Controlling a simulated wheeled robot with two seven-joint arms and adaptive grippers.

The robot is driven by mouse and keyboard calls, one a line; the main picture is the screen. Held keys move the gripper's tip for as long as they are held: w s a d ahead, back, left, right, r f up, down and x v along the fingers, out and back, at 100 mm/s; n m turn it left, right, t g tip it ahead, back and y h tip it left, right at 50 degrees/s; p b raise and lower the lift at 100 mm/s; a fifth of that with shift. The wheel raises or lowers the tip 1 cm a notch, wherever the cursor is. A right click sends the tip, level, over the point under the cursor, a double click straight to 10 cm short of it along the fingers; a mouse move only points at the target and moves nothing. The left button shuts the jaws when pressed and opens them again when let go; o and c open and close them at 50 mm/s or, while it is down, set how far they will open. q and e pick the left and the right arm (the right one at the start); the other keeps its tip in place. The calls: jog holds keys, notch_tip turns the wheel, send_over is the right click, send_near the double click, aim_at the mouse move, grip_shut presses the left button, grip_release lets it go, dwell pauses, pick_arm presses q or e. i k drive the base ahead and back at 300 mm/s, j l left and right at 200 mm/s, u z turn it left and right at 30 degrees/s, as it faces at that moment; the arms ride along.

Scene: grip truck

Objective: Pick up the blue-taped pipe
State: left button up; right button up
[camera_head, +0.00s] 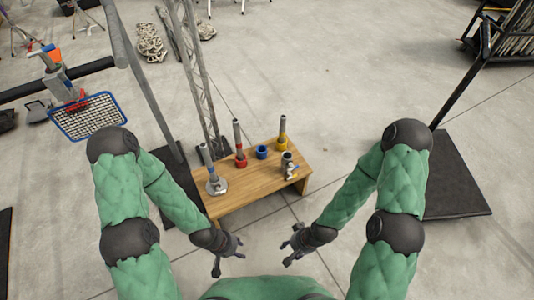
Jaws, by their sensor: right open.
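A wooden bench (250,187) stands in front of me with several pipe pieces on it. A grey pipe (207,160) stands upright in a round metal flange (217,187) at the bench's left end, with a small bluish band low on it that may be the blue tape. A short blue ring or cup (262,152) sits near the middle. My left gripper (230,258) is open and empty, in front of the bench. My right gripper (288,253) is open and empty, to its right. Both are apart from the bench and the pipes.
A pipe in a red base (240,155), a pipe in a yellow base (283,135) and a metal fitting (289,167) share the bench. A lattice truss (198,75) rises behind its left end.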

aim_at(204, 148)
jog(key=i+l+u, duration=0.1)
jog(key=u, duration=0.3)
jog(key=i+l+u, duration=0.1)
jog(key=u, duration=0.3)
jog(key=l+u, duration=0.35)
jog(key=i+l+u, duration=0.15)
jog(key=l, duration=0.45)
jog(key=i+l+u, duration=0.1)
jog(key=l, duration=0.5)
jog(key=l+u, duration=0.15)
jog(key=l, duration=0.45)
jog(key=i, duration=0.05)
